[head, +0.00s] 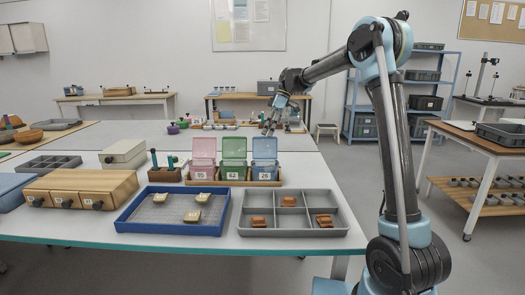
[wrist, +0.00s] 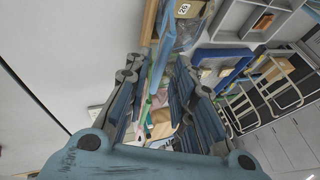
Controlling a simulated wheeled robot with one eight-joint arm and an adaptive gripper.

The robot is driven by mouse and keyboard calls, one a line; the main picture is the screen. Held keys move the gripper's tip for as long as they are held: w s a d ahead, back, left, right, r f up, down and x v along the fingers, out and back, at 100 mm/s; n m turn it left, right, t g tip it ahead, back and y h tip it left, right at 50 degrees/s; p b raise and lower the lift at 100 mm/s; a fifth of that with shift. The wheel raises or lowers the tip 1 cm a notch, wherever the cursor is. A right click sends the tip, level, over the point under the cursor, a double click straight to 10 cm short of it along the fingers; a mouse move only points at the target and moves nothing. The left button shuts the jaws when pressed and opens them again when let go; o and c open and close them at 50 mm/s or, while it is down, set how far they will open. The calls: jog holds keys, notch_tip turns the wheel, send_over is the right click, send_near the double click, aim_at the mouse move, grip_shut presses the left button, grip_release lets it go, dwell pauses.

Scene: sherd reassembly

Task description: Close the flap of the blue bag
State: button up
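The blue bag (head: 265,173) stands in a wooden holder at the right end of a row of three clear bags, with a 26 label on its front. Its flap (head: 264,147) stands up, open. In the wrist view the blue bag (wrist: 186,33) is at the top, with its label near the upper edge. My gripper (head: 268,129) is above and just behind the raised flap, pointing down. Whether a finger touches the flap cannot be told.
A green bag (head: 234,172) and a pink bag (head: 202,172) stand left of the blue one, flaps also up. In front are a blue tray (head: 128,222) and a grey compartment tray (head: 290,232) with brown sherds. Small items crowd the table behind my gripper.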

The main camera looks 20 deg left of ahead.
aim_at(257, 158)
jog(key=x, duration=0.8)
jog(key=shift+s+a+f, duration=0.1)
jog(key=shift+s+f, duration=0.05)
jog(key=shift+f, duration=0.1)
grip_shut()
